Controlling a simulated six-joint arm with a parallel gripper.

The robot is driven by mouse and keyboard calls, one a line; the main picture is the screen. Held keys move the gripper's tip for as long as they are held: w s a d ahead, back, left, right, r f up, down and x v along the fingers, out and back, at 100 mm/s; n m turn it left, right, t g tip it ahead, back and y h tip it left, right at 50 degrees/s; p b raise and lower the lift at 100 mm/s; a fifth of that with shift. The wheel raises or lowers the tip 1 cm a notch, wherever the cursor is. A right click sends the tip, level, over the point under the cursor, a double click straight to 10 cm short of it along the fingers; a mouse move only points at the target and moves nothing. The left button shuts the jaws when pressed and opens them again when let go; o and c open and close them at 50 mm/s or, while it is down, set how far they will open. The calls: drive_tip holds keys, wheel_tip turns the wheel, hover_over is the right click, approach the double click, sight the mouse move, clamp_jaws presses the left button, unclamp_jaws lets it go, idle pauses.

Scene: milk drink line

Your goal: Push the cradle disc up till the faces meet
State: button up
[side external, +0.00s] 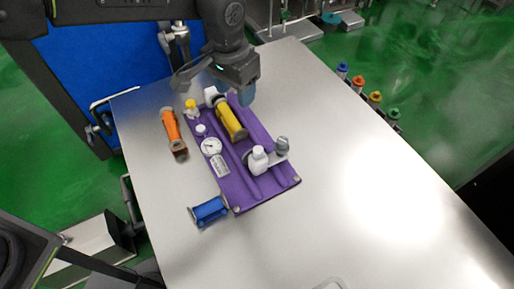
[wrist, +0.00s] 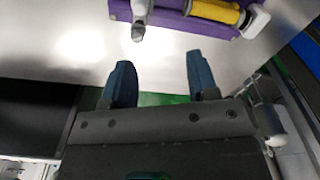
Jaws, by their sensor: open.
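A purple board (side external: 272,182) lies on the metal table and carries a yellow cylinder (side external: 232,120) with a white end piece (side external: 211,95) at its far end. A white bottle-like part (side external: 259,158) stands near the board's right side, with a grey knob (side external: 282,145) beside it. I cannot tell for sure which part is the cradle disc, or whether any faces touch. My gripper (side external: 242,92) is above the board's far end. In the wrist view my gripper (wrist: 159,60) is open and empty, and the board (wrist: 173,18) shows only at the top edge.
A round gauge (side external: 211,146), a white cap (side external: 201,130) and a yellow-topped part (side external: 191,106) sit on the board's left. An orange cylinder (side external: 171,125) and a blue spool-like part (side external: 209,211) lie beside the board. The table (side external: 370,190) is clear to the right.

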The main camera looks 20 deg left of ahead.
hover_over(256, 149)
wheel_tip(256, 149, down, 6)
drive_tip(key=shift+m+g, duration=0.3)
drive_tip(key=f, duration=1.3)
drive_tip(key=shift+s+d+f, duration=0.1)
drive_tip(key=shift+d+f, duration=0.1)
drive_tip(key=shift+f, duration=0.15)
drive_tip(key=shift+c, duration=0.5)
clamp_jaws()
drive_tip(key=shift+a, duration=0.1)
